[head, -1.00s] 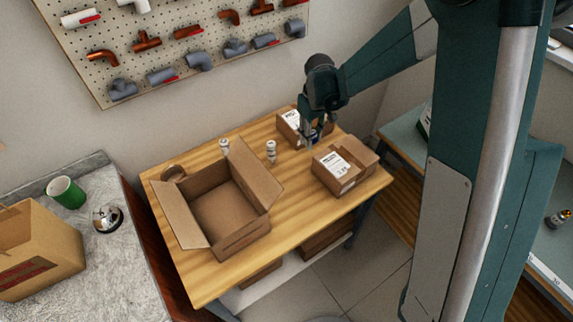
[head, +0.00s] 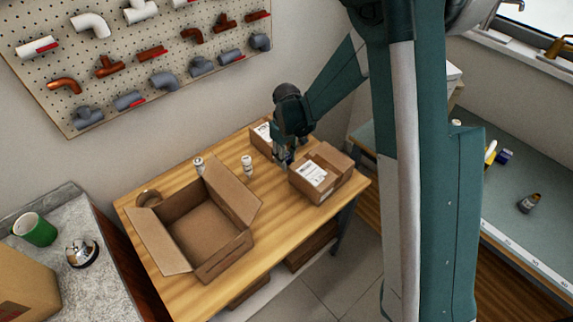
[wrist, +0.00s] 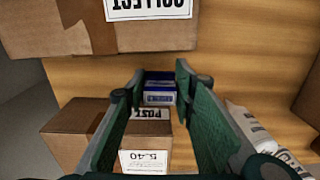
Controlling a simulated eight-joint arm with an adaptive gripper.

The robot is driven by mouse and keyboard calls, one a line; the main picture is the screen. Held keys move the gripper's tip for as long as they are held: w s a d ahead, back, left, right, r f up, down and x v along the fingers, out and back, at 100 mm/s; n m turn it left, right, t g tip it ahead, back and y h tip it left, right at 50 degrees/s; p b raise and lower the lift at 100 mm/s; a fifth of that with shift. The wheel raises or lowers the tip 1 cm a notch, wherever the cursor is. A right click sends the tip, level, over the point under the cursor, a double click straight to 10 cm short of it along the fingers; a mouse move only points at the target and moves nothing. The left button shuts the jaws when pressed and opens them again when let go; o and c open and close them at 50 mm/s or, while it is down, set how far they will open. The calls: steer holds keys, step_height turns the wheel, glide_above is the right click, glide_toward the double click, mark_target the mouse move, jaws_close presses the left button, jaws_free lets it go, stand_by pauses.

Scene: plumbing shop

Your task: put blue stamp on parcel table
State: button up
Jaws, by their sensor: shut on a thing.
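The parcel table (head: 275,222) is a wooden-topped table in the middle of the head view. My gripper (head: 286,160) is low over its back right part, between two closed cardboard parcels. In the wrist view my gripper (wrist: 159,72) is shut on the blue stamp (wrist: 158,88), a small blue block with a pale band. The stamp is close to the wood; I cannot tell whether it touches it. In the head view the stamp is mostly hidden by the fingers.
One parcel (head: 322,172) is right of my gripper and another (head: 262,138) stands behind. An open box (head: 195,230) fills the table's left part. Two small white containers, one here (head: 247,165), stand near the box. A side bench (head: 515,215) is at right.

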mark_target(287, 156)
steer(key=shift+f, duration=1.65)
steer(key=shift+f+b, duration=0.2)
steer(key=shift+b, duration=0.1)
steer(key=o, duration=0.9)
steer(key=shift+o, duration=0.2)
steer(key=shift+r, duration=0.15)
steer(key=shift+r+p, duration=0.6)
steer(key=shift+r, duration=5.45)
steer(key=shift+r, duration=0.1)
